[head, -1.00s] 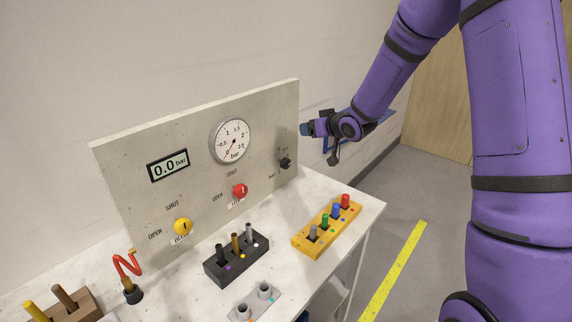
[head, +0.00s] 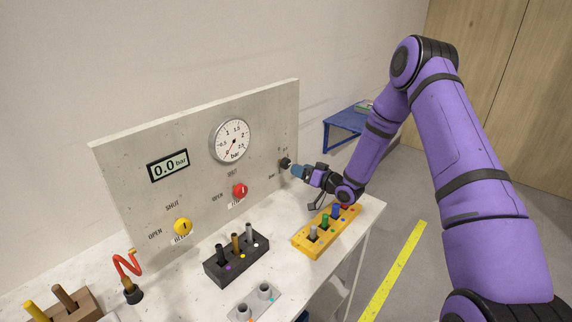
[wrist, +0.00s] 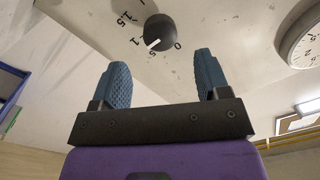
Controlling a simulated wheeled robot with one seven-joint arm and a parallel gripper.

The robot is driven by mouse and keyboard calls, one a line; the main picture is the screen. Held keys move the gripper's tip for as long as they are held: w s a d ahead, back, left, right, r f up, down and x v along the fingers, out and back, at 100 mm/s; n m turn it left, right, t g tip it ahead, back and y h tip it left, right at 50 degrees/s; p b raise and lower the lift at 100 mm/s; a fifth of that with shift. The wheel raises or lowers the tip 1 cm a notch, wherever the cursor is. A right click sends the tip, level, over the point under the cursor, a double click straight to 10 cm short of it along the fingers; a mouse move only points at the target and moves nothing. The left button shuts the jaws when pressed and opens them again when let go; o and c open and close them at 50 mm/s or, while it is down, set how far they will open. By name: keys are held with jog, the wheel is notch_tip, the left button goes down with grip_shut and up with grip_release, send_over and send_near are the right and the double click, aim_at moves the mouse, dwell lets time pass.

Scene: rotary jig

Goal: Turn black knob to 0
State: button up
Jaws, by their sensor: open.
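The black knob (head: 285,163) is on the right end of the grey upright panel (head: 120,170). In the wrist view the black knob (wrist: 162,30) has a white pointer mark aimed down-left, between the printed 1 and .5. The printed 0 is to the lower right of the knob. My gripper (head: 296,170) is just to the right of the knob and faces the panel. In the wrist view my gripper (wrist: 164,72) is open and empty, its two blue fingers apart below the knob. The knob is not between them in that picture, and I see no contact.
The panel also carries a round gauge (head: 230,141), a digital display reading 0.0 bar (head: 168,165), a red knob (head: 239,190) and a yellow knob (head: 183,227). A yellow block with coloured pegs (head: 305,242) stands below my gripper. A black peg block (head: 222,269) is nearby.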

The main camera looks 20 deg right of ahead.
aim_at(288, 164)
jog(key=shift+x, duration=3.7)
jog(key=c, duration=0.9)
